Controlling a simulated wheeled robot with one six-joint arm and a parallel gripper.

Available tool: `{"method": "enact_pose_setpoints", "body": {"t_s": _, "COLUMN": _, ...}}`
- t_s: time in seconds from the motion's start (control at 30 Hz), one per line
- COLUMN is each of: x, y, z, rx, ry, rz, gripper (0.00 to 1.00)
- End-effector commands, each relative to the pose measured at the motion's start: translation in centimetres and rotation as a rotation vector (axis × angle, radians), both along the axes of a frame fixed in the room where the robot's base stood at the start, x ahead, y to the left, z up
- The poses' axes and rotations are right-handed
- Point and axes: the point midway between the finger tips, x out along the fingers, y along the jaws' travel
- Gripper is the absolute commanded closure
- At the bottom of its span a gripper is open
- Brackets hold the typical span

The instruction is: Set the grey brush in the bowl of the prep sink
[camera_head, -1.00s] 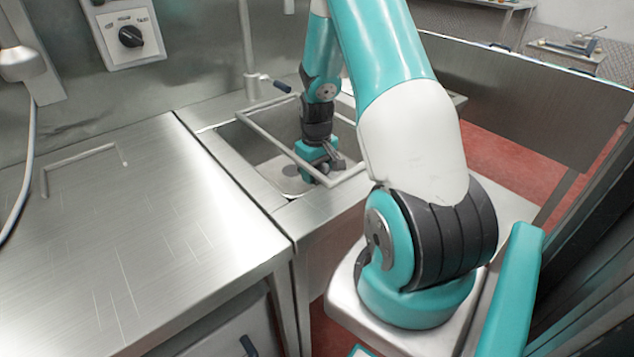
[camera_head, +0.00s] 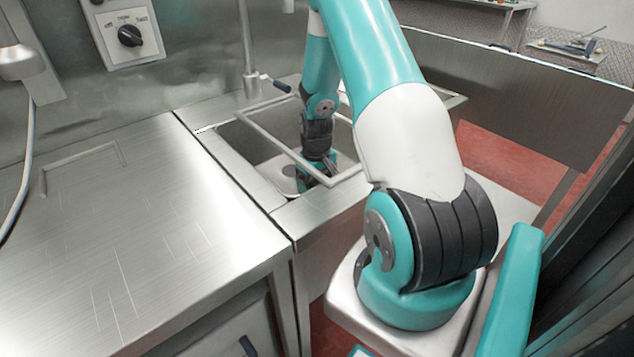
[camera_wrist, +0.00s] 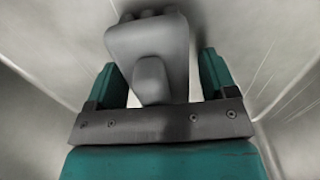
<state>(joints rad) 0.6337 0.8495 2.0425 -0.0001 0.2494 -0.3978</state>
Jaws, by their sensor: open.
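The prep sink bowl (camera_head: 262,147) is a steel basin in the middle of the head view. My gripper (camera_head: 314,183) is down inside it, near its front right side, with the fingertips partly hidden in the head view. In the wrist view my gripper (camera_wrist: 158,85) is open, its two teal fingers spread apart. The grey brush (camera_wrist: 150,42) shows between and beyond the fingers, with a gap visible beside it on at least the right. I cannot clearly pick out the brush in the head view. Whether the brush touches the bowl floor I cannot tell.
A light metal frame (camera_head: 272,138) crosses over the sink opening, close to my arm. A faucet pipe (camera_head: 247,45) with a dark-handled lever (camera_head: 276,84) stands behind the bowl. A bare steel counter (camera_head: 150,220) lies to the left. A dial panel (camera_head: 128,35) is on the back wall.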

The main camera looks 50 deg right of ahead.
Motion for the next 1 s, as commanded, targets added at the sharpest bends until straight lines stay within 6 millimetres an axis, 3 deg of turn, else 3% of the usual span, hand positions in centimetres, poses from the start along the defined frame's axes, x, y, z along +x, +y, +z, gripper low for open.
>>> {"method": "enact_pose_setpoints", "body": {"t_s": 0.27, "x": 0.1, "y": -0.1, "z": 2.0, "rx": -0.003, "ry": -0.003, "rz": 0.0, "gripper": 0.22}}
{"method": "enact_pose_setpoints", "body": {"t_s": 0.7, "x": 0.1, "y": 0.0, "z": 10.9, "rx": -0.002, "ry": -0.003, "rz": 0.0, "gripper": 0.22}}
{"method": "enact_pose_setpoints", "body": {"t_s": 1.0, "x": 0.0, "y": 0.0, "z": 12.4, "rx": 0.0, "ry": 0.0, "rz": 0.0, "gripper": 0.22}}
